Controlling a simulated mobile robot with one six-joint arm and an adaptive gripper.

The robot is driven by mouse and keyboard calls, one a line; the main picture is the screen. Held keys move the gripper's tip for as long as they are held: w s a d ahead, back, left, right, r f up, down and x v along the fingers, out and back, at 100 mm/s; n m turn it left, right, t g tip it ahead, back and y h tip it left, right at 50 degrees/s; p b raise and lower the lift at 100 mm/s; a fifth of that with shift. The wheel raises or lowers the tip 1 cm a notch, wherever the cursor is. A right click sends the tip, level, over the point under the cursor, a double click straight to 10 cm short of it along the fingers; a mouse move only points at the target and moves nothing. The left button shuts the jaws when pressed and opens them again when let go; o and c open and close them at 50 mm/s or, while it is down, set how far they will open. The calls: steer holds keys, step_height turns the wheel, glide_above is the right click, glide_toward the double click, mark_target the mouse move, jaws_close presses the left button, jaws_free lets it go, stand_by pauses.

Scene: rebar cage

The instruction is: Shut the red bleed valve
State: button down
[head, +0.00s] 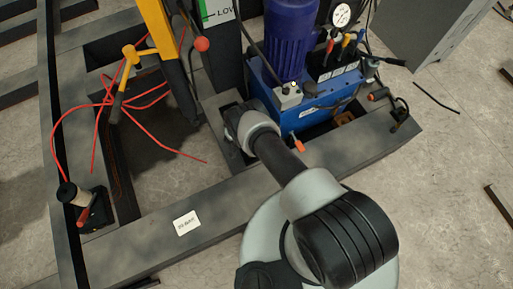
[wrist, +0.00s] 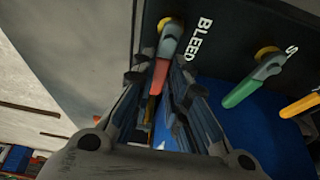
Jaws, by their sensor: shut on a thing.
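In the wrist view, the red bleed valve lever (wrist: 166,47) hangs from a brass hub beside the white "BLEED" label (wrist: 201,40). It has a grey-green part near the hub, and its red grip points down and slightly left in the picture. My gripper (wrist: 160,70) has one finger on each side of the red grip and is shut on it. In the head view my arm reaches to the pump's near left side; the bleed valve and the fingertips cannot be made out there.
A green lever (wrist: 250,85) and an orange lever (wrist: 301,104) sit right of the bleed valve. The blue pump unit (head: 268,92) carries a gauge (head: 341,15) and more coloured levers. Left are red cables (head: 77,118), a yellow-handled hammer (head: 128,68) and dark steel beams (head: 150,248).

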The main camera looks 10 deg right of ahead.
steer(key=c, duration=1.6)
jaws_free()
steer(key=shift+o, duration=0.2)
steer(key=v, duration=1.2)
